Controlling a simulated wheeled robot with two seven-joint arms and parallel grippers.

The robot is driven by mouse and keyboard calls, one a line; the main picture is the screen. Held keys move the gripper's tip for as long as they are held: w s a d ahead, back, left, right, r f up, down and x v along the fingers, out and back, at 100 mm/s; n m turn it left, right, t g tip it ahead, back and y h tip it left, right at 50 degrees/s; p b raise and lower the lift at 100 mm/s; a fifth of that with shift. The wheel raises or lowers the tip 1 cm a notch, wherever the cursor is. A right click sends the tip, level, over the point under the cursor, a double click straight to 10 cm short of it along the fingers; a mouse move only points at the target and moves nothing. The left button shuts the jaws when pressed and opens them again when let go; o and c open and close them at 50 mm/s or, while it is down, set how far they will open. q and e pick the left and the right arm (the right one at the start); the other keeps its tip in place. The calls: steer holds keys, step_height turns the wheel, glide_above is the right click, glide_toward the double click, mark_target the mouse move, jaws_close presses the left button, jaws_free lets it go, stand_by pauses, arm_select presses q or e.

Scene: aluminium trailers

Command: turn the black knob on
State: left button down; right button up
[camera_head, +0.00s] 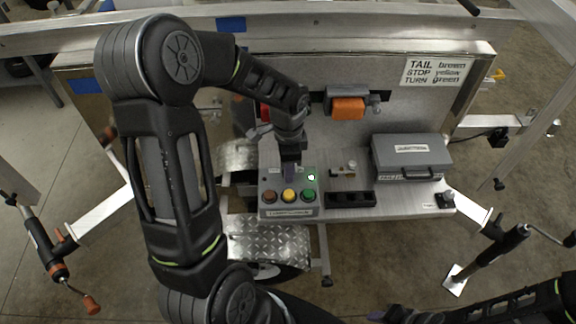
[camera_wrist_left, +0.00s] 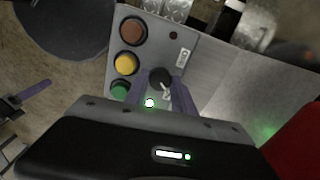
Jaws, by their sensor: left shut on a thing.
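A grey control box (camera_head: 266,212) sits on the trailer's metal shelf, with a brown, a yellow and a green button on it. The black knob (camera_wrist_left: 160,78) shows on the box in the left wrist view, its white mark pointing toward the lower right. My left gripper (camera_head: 290,171) reaches down over the box and hides the knob in the head view. Its purple fingers (camera_wrist_left: 161,88) are shut on the knob, one at each side. A small white-green light (camera_wrist_left: 150,103) is lit near the green button. My right arm shows at the lower right of the head view, with a purple tip at its end.
A grey case (camera_head: 412,153) stands to the right of the box, with a black tray (camera_head: 350,199) between them. An orange block (camera_head: 348,109) is on the panel behind. A sign (camera_head: 435,72) reads tail brown, stop yellow, turn green. A red object shows at the wrist view's right.

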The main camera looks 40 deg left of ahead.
arm_select(q)
steer(key=shift+m, duration=0.5)
steer(key=c, duration=1.1)
jaws_free()
steer(key=shift+o, duration=0.2)
step_height(320, 180, up, 8)
steer(key=shift+f, duration=0.1)
